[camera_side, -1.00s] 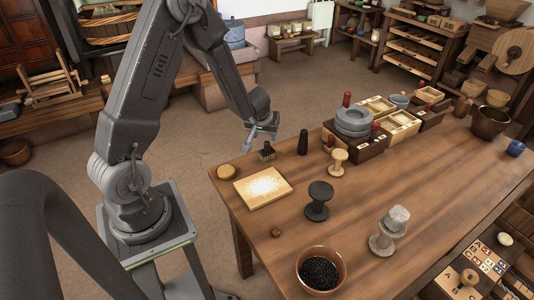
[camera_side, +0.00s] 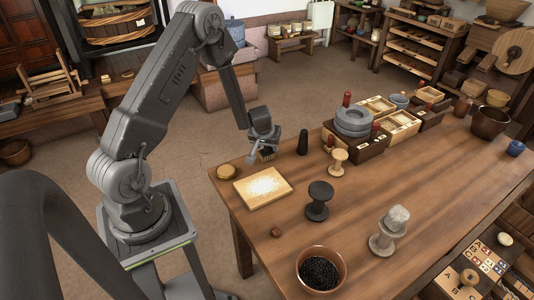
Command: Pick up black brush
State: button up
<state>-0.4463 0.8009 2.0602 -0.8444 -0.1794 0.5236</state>
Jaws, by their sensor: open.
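The black brush (camera_side: 268,156) stands near the far left edge of the wooden table, and only its lower part shows behind my gripper. My gripper (camera_side: 261,152) is open and points down at the brush, with its fingers in front of and around the brush's top in this view. I cannot tell whether the fingers touch the brush or how far above it they are.
A black peg (camera_side: 303,142) stands close to the right of the brush. A pale board (camera_side: 263,188) and a round wooden disc (camera_side: 226,171) lie nearer. A dark spool (camera_side: 318,201), a wooden spool (camera_side: 338,162) and a box with grey stone rings (camera_side: 353,121) stand to the right.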

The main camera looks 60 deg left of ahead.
grip_shut()
dwell(0.5)
jog(key=shift+r, duration=0.1)
